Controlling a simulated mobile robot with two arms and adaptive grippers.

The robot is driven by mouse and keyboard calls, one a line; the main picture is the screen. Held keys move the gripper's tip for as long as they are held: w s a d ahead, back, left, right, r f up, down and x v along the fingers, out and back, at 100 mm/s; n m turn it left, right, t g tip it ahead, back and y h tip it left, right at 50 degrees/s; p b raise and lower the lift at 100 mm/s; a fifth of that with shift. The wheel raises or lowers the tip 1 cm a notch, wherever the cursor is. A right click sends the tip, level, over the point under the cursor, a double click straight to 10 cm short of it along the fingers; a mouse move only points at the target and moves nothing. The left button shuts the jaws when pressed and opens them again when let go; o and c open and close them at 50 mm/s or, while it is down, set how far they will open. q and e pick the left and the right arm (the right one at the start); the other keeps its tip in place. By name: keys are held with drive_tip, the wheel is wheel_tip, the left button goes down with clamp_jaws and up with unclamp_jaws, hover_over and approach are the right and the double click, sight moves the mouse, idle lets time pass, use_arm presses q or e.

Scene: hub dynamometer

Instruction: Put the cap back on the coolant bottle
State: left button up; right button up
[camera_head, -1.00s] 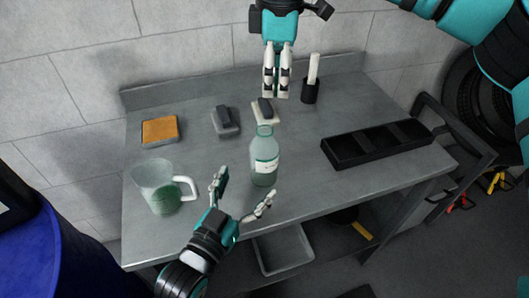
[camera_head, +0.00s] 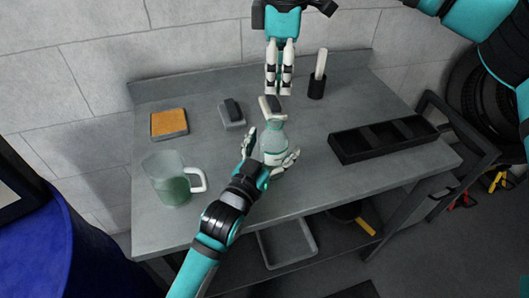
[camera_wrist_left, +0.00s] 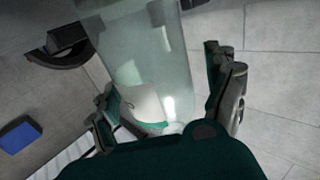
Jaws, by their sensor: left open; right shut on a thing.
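The clear green-tinted coolant bottle (camera_head: 273,135) stands upright on the grey bench, with a white label. My left gripper (camera_head: 270,152) is open, its fingers on either side of the bottle's body. In the left wrist view the bottle (camera_wrist_left: 150,60) fills the space between the spread fingers (camera_wrist_left: 168,105); I cannot tell whether they touch it. My right gripper (camera_head: 279,92) points down above the back of the bench, behind the bottle. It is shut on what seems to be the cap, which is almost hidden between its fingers.
A jug with green liquid (camera_head: 170,182) stands left of the bottle, close to my left arm. An orange sponge (camera_head: 169,123), a grey block (camera_head: 232,112) and a black holder with a white stick (camera_head: 317,86) stand farther back. A black divided tray (camera_head: 383,139) lies at right.

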use_arm(q)
drive_tip(key=shift+d, duration=0.15)
use_arm(e)
drive_tip(key=shift+s+d, duration=0.1)
drive_tip(key=shift+s, duration=0.05)
use_arm(q)
drive_tip(key=shift+s, duration=0.1)
drive_tip(key=shift+c, duration=0.8)
drive_tip(key=c, duration=1.6)
use_arm(e)
drive_tip(key=shift+f, duration=2.55)
drive_tip(key=shift+f, duration=0.1)
drive_tip(key=shift+f, duration=0.8)
use_arm(q)
clamp_jaws()
use_arm(e)
drive_tip(key=shift+f, duration=0.55)
